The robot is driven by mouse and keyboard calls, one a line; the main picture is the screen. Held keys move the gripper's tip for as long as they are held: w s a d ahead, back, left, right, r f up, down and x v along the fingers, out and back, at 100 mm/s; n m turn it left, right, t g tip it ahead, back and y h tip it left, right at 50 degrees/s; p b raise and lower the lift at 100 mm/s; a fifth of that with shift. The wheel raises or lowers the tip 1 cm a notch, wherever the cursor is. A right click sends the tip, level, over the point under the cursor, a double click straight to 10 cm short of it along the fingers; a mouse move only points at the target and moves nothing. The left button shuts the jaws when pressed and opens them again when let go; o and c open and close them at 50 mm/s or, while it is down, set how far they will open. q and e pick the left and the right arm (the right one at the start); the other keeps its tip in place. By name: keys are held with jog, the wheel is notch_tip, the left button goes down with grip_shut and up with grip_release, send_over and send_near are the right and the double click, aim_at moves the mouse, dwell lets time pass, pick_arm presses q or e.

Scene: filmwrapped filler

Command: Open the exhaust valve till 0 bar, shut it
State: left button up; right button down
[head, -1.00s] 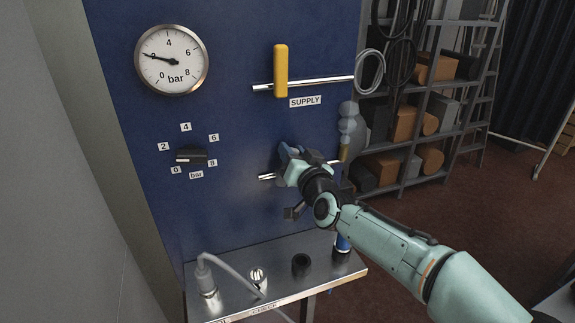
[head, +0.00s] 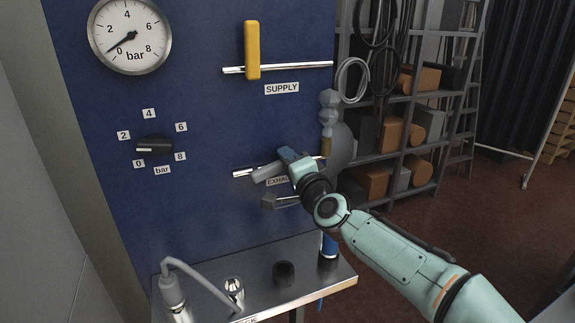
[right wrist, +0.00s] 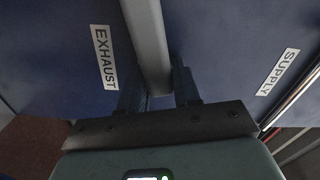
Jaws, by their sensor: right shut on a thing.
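The round pressure gauge (head: 130,36) is at the upper left of the blue panel, and its needle points at about 0 bar. My right gripper (head: 279,178) is at the exhaust valve, shut on its grey lever (head: 266,173). The lever lies close to the line of the exhaust pipe (head: 242,173), slightly tilted. In the right wrist view the lever (right wrist: 148,40) runs between the two dark fingers (right wrist: 158,90). The EXHAUST label (right wrist: 104,58) is clear there but partly hidden in the head view. My left gripper is not in view.
The yellow supply lever (head: 252,50) stands upright across its pipe above. A black knob (head: 153,146) sits on the bar dial at left. A metal shelf (head: 262,283) with fittings and a hose is below. Storage racks (head: 412,90) stand at right.

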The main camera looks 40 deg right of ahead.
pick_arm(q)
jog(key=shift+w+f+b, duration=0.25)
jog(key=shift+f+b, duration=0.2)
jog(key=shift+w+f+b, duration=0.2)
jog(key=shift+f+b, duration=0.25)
pick_arm(e)
jog(key=shift+d+f+m, duration=0.1)
jog(key=shift+f+m, duration=0.75)
jog(key=shift+m, duration=0.35)
jog(key=c, duration=0.9)
grip_release()
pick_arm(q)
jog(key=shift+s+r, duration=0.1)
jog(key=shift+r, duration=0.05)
pick_arm(e)
jog(key=v, duration=1.3)
jog(key=shift+s, duration=0.2)
